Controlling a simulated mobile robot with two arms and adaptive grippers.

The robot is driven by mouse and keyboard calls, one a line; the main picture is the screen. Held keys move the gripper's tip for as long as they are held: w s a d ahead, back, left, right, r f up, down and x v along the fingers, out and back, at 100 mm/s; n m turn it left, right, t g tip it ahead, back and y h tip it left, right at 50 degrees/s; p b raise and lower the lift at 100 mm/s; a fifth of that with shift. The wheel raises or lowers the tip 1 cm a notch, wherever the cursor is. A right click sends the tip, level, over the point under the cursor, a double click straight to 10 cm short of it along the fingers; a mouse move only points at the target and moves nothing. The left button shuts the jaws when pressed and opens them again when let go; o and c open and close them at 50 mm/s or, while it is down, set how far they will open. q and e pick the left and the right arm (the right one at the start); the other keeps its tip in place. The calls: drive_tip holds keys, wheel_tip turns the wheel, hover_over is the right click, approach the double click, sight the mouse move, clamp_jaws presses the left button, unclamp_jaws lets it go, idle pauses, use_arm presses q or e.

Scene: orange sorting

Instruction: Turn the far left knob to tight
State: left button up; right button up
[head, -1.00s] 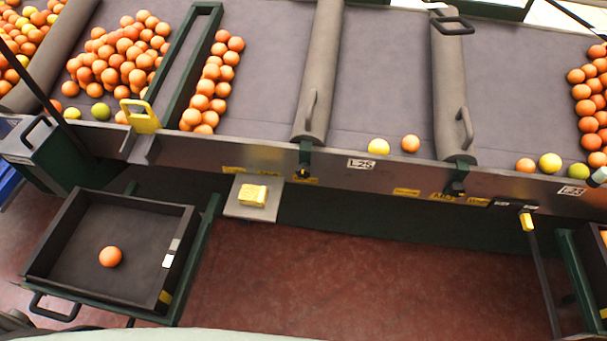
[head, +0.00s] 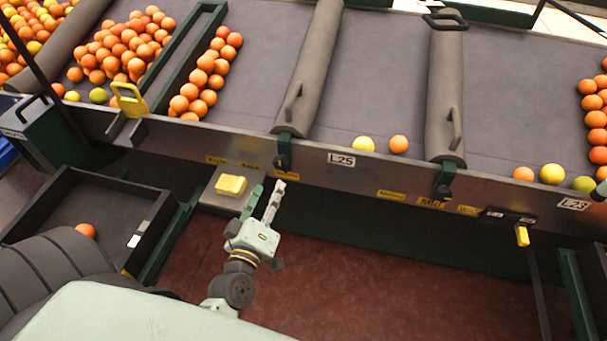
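A dark knob (head: 283,161) sits on a green bracket at the belt's front edge, below the left grey roller (head: 310,72). A second dark knob (head: 443,191) sits on a like bracket below the right grey roller (head: 445,90). My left gripper (head: 268,188) is raised in front of the belt frame, just below and left of the first knob in the picture. Its two fingers are apart with nothing between them, and they do not appear to touch the knob. The tight and loose marks are too small to read.
A yellow block (head: 231,186) rests on a grey plate (head: 212,200) just left of my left gripper. A dark tray (head: 60,195) with one orange stands at the left, partly behind my arm. Oranges lie on the belt (head: 380,70). Red floor is open at lower middle.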

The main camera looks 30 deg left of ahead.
sight(281, 165)
use_arm(q)
drive_tip(key=x, duration=0.4)
drive_tip(key=r+x, duration=0.1)
drive_tip(key=x, duration=0.2)
drive_tip(key=shift+a+r+p, duration=0.1)
drive_tip(key=shift+a+p, duration=0.1)
drive_tip(key=shift+p, duration=0.2)
drive_tip(key=shift+w+a, duration=0.1)
drive_tip(key=shift+w, duration=0.35)
use_arm(e)
drive_tip(key=shift+w+a+r, duration=0.2)
drive_tip(key=shift+a+r, duration=0.15)
drive_tip(key=shift+r, duration=0.1)
use_arm(q)
drive_tip(key=shift+c, duration=0.4)
clamp_jaws()
